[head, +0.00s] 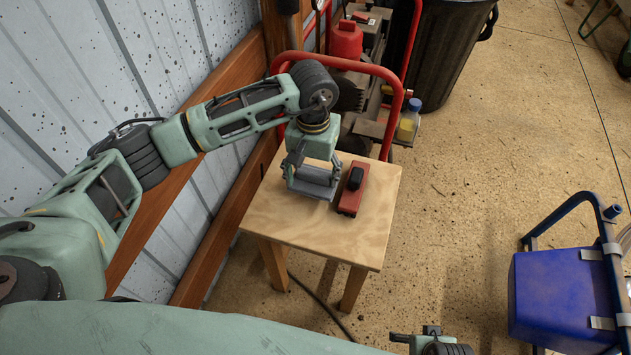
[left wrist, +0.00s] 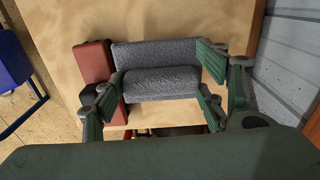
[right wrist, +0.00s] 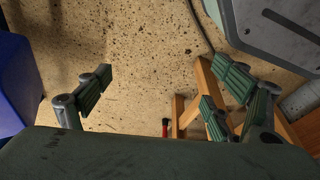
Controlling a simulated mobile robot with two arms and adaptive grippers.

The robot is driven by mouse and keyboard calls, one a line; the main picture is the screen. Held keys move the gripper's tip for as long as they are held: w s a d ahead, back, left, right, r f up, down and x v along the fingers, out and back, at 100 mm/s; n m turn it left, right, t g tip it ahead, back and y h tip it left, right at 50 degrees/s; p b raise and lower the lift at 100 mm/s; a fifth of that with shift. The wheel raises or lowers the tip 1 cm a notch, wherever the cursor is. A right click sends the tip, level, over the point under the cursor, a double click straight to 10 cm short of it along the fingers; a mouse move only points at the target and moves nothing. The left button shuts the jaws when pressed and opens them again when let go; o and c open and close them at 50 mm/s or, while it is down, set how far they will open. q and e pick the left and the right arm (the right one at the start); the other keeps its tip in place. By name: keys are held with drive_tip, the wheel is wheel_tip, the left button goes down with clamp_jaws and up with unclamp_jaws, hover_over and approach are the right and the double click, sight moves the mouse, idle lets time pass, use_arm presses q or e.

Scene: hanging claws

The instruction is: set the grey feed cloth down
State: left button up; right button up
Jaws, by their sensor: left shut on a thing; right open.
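The grey feed cloth (head: 319,174) is a folded, rough-textured bundle at the small wooden table (head: 365,238). My left gripper (head: 312,182) is shut on it from above. In the left wrist view the cloth (left wrist: 155,55) lies between the fingers of my left gripper (left wrist: 162,90), one on each side. It is low over the tabletop; I cannot tell whether its underside touches the wood. My right gripper (right wrist: 168,88) is open and empty, over the floor away from the table; its top shows at the bottom edge of the head view.
A red block with a black knob (head: 352,195) lies on the table just right of the cloth, very close to it. The table's front and right parts are bare. A red-framed cart (head: 395,95) stands behind, a corrugated wall left, a blue bin (head: 560,295) right.

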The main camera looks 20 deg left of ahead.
sight(314, 182)
use_arm(q)
wheel_tip(314, 182, down, 3)
drive_tip(key=shift+f, duration=0.5)
drive_tip(key=o, duration=1.4)
use_arm(e)
drive_tip(key=shift+w+r, duration=0.2)
drive_tip(key=shift+r, duration=0.3)
use_arm(q)
drive_tip(key=shift+r, duration=0.1)
wheel_tip(314, 182, up, 12)
drive_tip(key=shift+f, duration=0.25)
drive_tip(key=shift+r, duration=0.2)
use_arm(e)
drive_tip(key=f, duration=0.1)
drive_tip(key=s+f, duration=0.1)
drive_tip(key=shift+s+d+f, duration=0.1)
drive_tip(key=shift+f, duration=0.3)
drive_tip(key=shift+r, duration=0.1)
